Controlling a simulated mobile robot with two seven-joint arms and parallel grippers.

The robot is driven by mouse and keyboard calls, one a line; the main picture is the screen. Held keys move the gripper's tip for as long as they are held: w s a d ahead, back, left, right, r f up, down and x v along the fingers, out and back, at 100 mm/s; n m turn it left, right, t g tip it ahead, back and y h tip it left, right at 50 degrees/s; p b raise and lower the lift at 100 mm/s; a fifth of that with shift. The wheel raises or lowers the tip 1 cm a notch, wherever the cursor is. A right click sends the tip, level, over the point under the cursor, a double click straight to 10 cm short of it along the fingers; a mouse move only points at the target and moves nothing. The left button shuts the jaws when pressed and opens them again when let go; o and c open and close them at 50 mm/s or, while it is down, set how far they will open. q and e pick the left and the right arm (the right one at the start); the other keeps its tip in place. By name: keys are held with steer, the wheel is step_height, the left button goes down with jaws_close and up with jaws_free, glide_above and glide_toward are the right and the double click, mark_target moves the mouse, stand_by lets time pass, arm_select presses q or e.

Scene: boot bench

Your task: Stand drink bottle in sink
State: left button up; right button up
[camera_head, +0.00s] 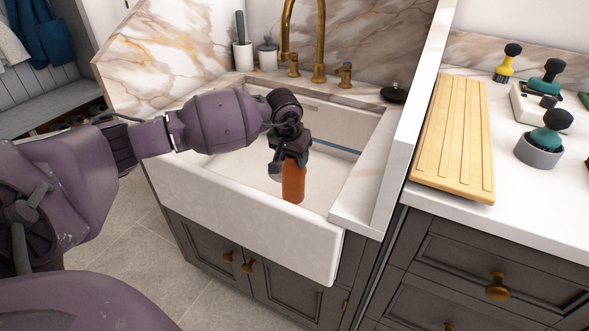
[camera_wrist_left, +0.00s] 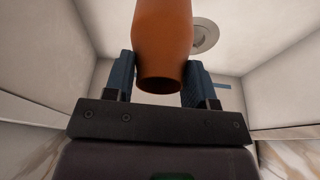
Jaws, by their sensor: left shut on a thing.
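The drink bottle (camera_head: 293,183) is orange and roughly upright in the head view. My left gripper (camera_head: 290,152) is shut on its upper part and holds it from above, over the basin of the white sink (camera_head: 230,213). In the left wrist view the orange bottle (camera_wrist_left: 162,45) sits between the two fingers of my left gripper (camera_wrist_left: 160,82), with the sink walls around it and a round drain (camera_wrist_left: 205,35) beyond. Whether the bottle's base touches the sink floor cannot be told. My right gripper is not in view.
A brass faucet (camera_head: 318,45) with handles stands behind the sink. A soap jar (camera_head: 267,54) and a brush holder (camera_head: 242,52) stand at the back left. A black-lidded item (camera_head: 394,93) is at the back right.

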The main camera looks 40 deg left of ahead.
mark_target(293, 168)
arm_select(q)
step_height(293, 168, down, 4)
steer(key=shift+f+b, duration=0.1)
steer(key=shift+b, duration=0.3)
steer(key=shift+f, duration=0.1)
steer(key=o, duration=1.2)
